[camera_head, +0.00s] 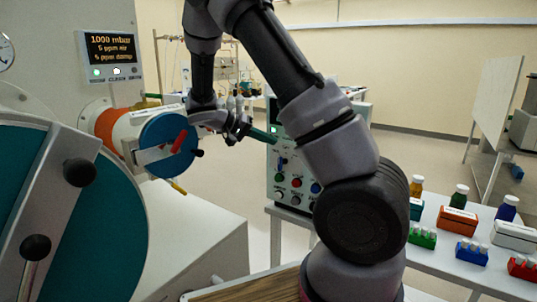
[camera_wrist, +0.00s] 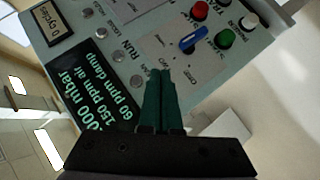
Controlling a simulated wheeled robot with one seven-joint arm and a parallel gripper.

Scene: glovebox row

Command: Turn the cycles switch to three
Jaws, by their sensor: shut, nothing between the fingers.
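The control panel (camera_head: 287,189) is a pale grey-green box beyond my arm, with buttons and knobs on its face. In the wrist view the panel (camera_wrist: 140,38) appears rotated. A blue lever switch (camera_wrist: 194,40) sits on a light plate with small markings; it looks like the cycles switch, but I cannot read its setting. My gripper (camera_head: 268,136) has dark green fingers, shut and empty, pointing at the panel. In the wrist view my gripper's fingertips (camera_wrist: 158,74) are below and left of the blue lever, apparently apart from it.
Near the lever are a red knob (camera_wrist: 200,10), a green knob (camera_wrist: 224,39) and a white knob (camera_wrist: 248,21). A lit display (camera_wrist: 97,108) lies left of the fingers. In the head view, a glovebox port with a blue door (camera_head: 167,146) stands left of the gripper.

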